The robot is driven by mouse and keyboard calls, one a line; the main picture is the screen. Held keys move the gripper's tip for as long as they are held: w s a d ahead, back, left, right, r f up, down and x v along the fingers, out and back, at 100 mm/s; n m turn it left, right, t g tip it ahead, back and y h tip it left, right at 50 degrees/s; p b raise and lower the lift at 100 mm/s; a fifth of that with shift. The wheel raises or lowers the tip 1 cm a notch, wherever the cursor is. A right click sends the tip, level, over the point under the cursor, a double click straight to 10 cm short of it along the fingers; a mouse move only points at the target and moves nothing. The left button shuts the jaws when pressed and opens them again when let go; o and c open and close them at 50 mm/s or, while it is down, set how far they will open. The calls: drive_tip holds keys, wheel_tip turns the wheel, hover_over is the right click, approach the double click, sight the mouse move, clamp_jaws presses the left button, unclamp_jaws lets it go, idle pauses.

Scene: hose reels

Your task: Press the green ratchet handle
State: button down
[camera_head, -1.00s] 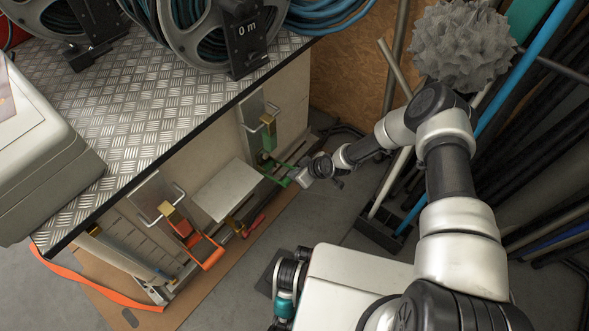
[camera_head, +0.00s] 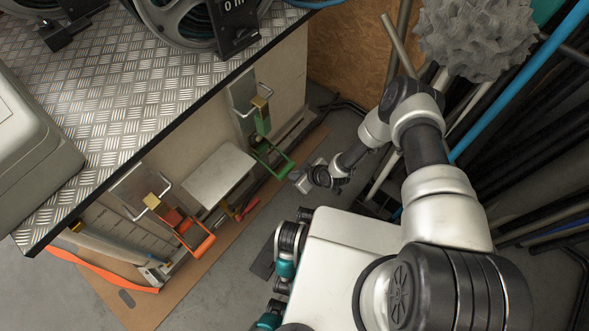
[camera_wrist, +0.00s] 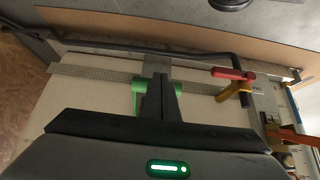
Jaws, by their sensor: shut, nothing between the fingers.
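The green ratchet handle (camera_head: 264,148) is an open frame sticking out from the low pale panel under the metal-topped bench, below a green strap part (camera_head: 262,121). My gripper (camera_head: 299,181) is just right of the handle's outer end in the head view; I cannot tell whether they touch. In the wrist view my gripper's dark fingers (camera_wrist: 168,98) are together, with nothing between them.
An orange ratchet handle (camera_head: 197,238) stands to the left, and a red lever (camera_head: 248,208) lies between. The red and yellow lever (camera_wrist: 233,80) also shows in the wrist view. A grey spiky ball (camera_head: 478,38) and leaning pipes crowd the right. Grey floor is open at lower left.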

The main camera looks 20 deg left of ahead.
drive_tip(key=shift+a+f, duration=0.15)
drive_tip(key=shift+f, duration=0.4)
drive_tip(key=shift+w, duration=0.1)
idle(0.8)
